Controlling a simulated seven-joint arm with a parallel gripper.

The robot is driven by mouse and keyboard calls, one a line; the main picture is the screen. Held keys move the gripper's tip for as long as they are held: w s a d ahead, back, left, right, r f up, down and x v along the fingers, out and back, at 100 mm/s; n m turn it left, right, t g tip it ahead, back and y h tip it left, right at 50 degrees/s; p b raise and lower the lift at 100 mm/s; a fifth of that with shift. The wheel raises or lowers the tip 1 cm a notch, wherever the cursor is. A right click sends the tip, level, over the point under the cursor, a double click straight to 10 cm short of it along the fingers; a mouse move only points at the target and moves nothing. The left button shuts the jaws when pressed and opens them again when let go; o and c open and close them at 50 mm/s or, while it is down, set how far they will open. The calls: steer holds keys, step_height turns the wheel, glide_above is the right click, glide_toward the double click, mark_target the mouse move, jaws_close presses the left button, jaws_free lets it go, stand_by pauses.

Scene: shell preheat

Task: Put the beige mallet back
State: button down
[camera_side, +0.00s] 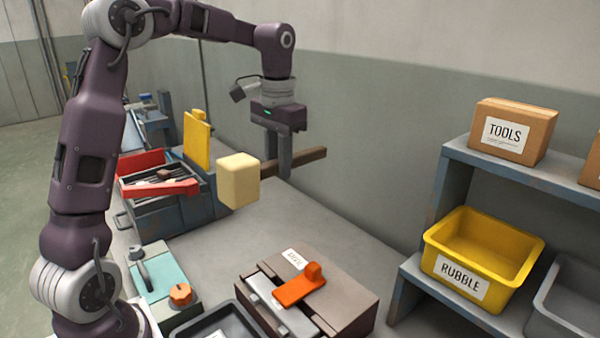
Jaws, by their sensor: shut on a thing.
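The beige mallet (239,181) has a pale, blocky head and a brown wooden handle. It hangs in the air above the table, its head toward the left and its handle running right. My gripper (284,166) points down and is shut on the handle. The handle sticks out past the fingers on the right. The fingertips are partly hidden by the handle.
An open toolbox (170,218) with red trays stands at the left. A brown box (345,283) with an orange lever (300,286) is at the front. A teal unit (160,275) has an orange knob. Shelves at right hold a yellow RUBBLE bin (490,235) and a TOOLS carton (535,125).

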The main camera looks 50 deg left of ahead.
steer(key=s+a+n, duration=0.5)
steer(key=a+n, duration=0.1)
steer(key=a, duration=0.2)
steer(key=s+a+n, duration=0.6)
steer(key=a, duration=0.3)
steer(key=shift+y, duration=0.3)
steer(key=shift+w+d+f, duration=0.1)
steer(key=shift+f, duration=4.65)
steer(key=shift+w+d+f, duration=0.1)
steer(key=shift+w+f, duration=0.05)
steer(key=shift+f, duration=4.6)
steer(key=shift+w+d+f, duration=0.1)
steer(key=shift+f, duration=4.65)
steer(key=shift+f, duration=0.55)
steer(key=c, duration=1.1)
jaws_free()
